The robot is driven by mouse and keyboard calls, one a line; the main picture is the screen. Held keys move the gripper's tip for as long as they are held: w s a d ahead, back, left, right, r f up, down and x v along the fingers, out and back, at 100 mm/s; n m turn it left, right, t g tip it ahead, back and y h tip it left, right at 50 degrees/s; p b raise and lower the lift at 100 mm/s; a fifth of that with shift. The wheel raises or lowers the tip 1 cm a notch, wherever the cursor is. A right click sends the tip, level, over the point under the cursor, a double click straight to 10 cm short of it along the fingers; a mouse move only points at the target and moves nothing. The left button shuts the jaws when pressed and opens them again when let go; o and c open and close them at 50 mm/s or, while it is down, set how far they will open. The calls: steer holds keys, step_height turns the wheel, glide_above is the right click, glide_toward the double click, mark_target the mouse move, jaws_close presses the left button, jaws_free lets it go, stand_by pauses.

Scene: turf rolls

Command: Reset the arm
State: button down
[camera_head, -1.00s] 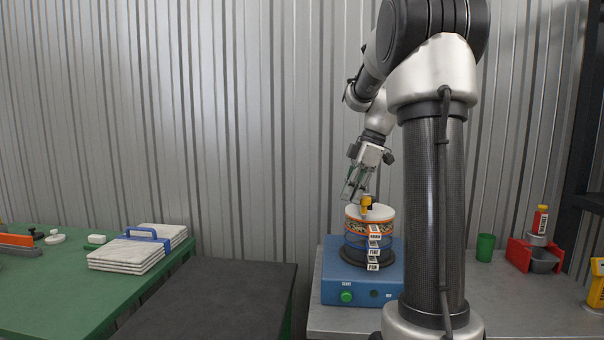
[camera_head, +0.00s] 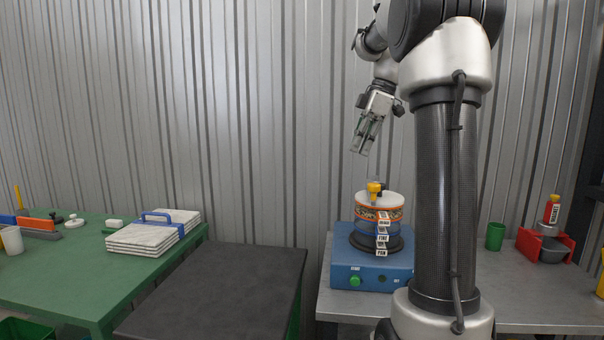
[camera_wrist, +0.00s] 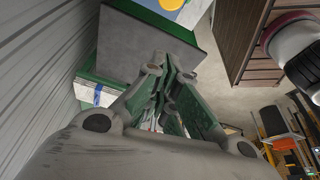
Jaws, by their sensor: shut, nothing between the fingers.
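My gripper (camera_head: 362,152) hangs in the air in front of the corrugated wall, above and a little left of the sieve stack. Its fingers point down and look closed with nothing between them. In the wrist view the green-padded fingers (camera_wrist: 168,110) lie close together. The sieve stack (camera_head: 378,222), with orange and blue rings, a pale lid and a yellow clamp on top, stands upright on a blue shaker base (camera_head: 372,270). The gripper is clear of it.
The shaker stands on a grey bench (camera_head: 520,305) with a green cup (camera_head: 495,236) and a red holder (camera_head: 530,244). At left are a dark-topped table (camera_head: 220,285) and a green table (camera_head: 60,270) with strapped white slabs (camera_head: 150,236). Air around the gripper is clear.

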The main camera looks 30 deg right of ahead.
step_height(320, 180, down, 7)
steer(key=s+d+m+h, duration=0.1)
steer(key=s+m+h, duration=0.15)
steer(key=m, duration=0.75)
steer(key=s+a+f+m+t, duration=0.1)
steer(key=s+a+f, duration=0.2)
steer(key=s+a, duration=0.3)
steer(key=s+a+f+m+t, duration=0.1)
steer(key=s+a+f, duration=0.3)
steer(key=s, duration=0.9)
steer(key=a+m+h, duration=0.1)
steer(key=a, duration=0.2)
steer(key=shift+s+a+t, duration=0.25)
steer(key=shift+a+t, duration=0.05)
steer(key=shift+t, duration=0.1)
steer(key=c, duration=2.2)
jaws_free()
steer(key=shift+f, duration=0.1)
